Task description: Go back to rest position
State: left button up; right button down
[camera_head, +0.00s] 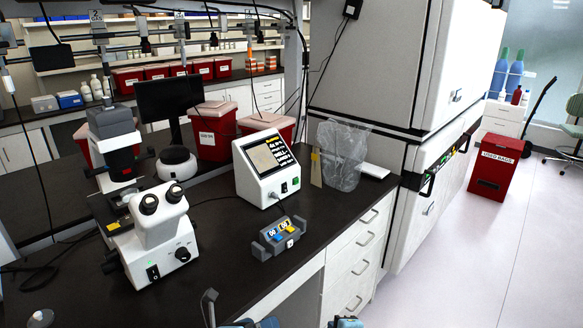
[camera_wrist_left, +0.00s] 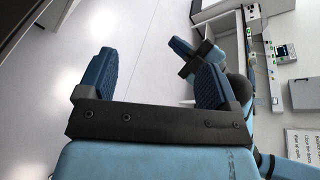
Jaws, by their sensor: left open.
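My left gripper (camera_wrist_left: 155,75) is open in the left wrist view, with two dark blue fingers wide apart and nothing between them. Pale floor shows behind the fingers. In the head view only a bit of the left gripper (camera_head: 252,323) shows at the bottom edge, in front of the bench. A second blue part at the bottom edge appears to be my right gripper (camera_head: 345,322). In the left wrist view the right gripper (camera_wrist_left: 187,50) shows beyond the left one's finger, partly hidden, so its opening is unclear.
The black bench top (camera_head: 225,235) carries a white microscope (camera_head: 160,225), a white screen device (camera_head: 262,175), a small grey block with blue and yellow parts (camera_head: 280,238) and a clear bag (camera_head: 342,155). A red bin (camera_head: 494,168) stands right. The floor (camera_head: 450,255) is clear.

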pick_arm(q)
jog(key=s+d+n+t+p, duration=0.1)
jog(key=s+d+n, duration=0.2)
jog(key=s+n, duration=0.5)
jog(key=s+a+f+n+y+p, duration=0.1)
jog(key=s+a+f+n+y, duration=0.2)
jog(key=n, duration=1)
jog(key=s+a+f+n+y+p, duration=0.1)
jog(key=s+a+f+n+y, duration=0.3)
jog(key=s+a+n, duration=0.8)
notch_tip(320, 180, down, 3)
jog(key=shift+r+n, duration=0.1)
jog(key=shift+n, duration=0.3)
pick_arm(e)
jog(key=s+d+m, duration=0.3)
jog(key=s+m, duration=0.2)
jog(key=s, duration=0.4)
jog(key=s+d+f+m, duration=0.1)
jog(key=s+d+m, duration=0.1)
jog(key=s+m, duration=0.3)
jog(key=s+d+f+m, duration=0.1)
jog(key=s+d+m, duration=0.2)
jog(key=s, duration=1)
jog(key=shift+s+d+f+m, duration=0.2)
jog(key=shift+d+m, duration=0.15)
jog(key=shift+m, duration=0.65)
